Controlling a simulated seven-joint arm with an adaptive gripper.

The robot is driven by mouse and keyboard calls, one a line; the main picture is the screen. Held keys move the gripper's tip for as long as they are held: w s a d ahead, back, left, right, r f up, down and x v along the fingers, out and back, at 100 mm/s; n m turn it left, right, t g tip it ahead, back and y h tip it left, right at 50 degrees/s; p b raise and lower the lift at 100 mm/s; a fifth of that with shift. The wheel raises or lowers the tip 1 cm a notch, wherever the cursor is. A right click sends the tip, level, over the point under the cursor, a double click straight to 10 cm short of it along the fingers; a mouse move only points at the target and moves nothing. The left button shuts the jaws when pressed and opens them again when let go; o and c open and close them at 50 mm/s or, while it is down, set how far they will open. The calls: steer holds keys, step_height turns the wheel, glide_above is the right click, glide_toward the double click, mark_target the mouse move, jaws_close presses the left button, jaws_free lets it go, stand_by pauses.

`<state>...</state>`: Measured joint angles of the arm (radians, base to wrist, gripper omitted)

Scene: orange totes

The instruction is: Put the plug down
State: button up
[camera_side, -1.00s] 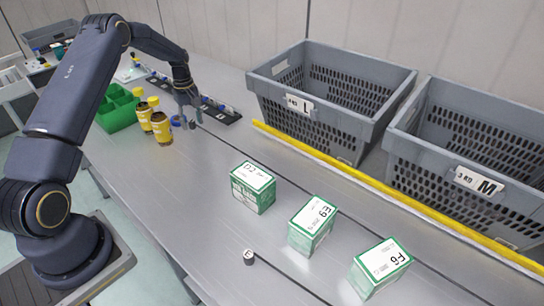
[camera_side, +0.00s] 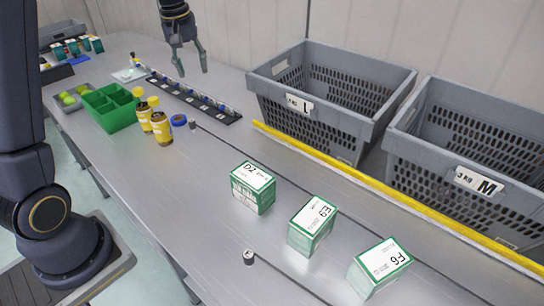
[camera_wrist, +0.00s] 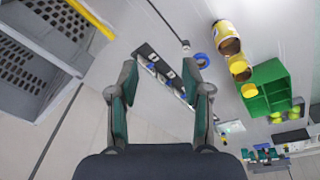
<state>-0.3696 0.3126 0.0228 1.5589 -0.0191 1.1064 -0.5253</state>
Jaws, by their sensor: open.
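A small dark plug (camera_side: 192,125) stands on the grey table, just right of a blue ring (camera_side: 178,120). In the wrist view the plug (camera_wrist: 186,45) lies beyond the fingers, close to the blue ring (camera_wrist: 202,60). A second small dark plug (camera_side: 249,257) with a light marked top stands near the front of the table. My gripper (camera_side: 194,71) is open and empty. It is raised above the back of the table, apart from both plugs. Its two fingers (camera_wrist: 160,78) are spread wide in the wrist view.
A black strip (camera_side: 234,117) with several small parts runs behind the plug. Two brown bottles with yellow caps (camera_side: 162,130) and a green divided bin (camera_side: 110,116) stand left. Grey totes (camera_side: 350,150) stand at back right. Several green-white boxes (camera_side: 253,188) stand in front.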

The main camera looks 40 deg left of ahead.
steer(key=s+d+r+m+t, duration=0.2)
steer(key=s+d+r+m, duration=0.25)
steer(key=s+d, duration=0.3)
steer(key=s+d+f+m+t, duration=0.1)
steer(key=s+d+f+m, duration=0.2)
steer(key=s, duration=1.1)
steer(key=shift+s+d+m+t+h, duration=0.35)
steer(key=shift+d+m, duration=1.2)
steer(key=shift+d, duration=1.65)
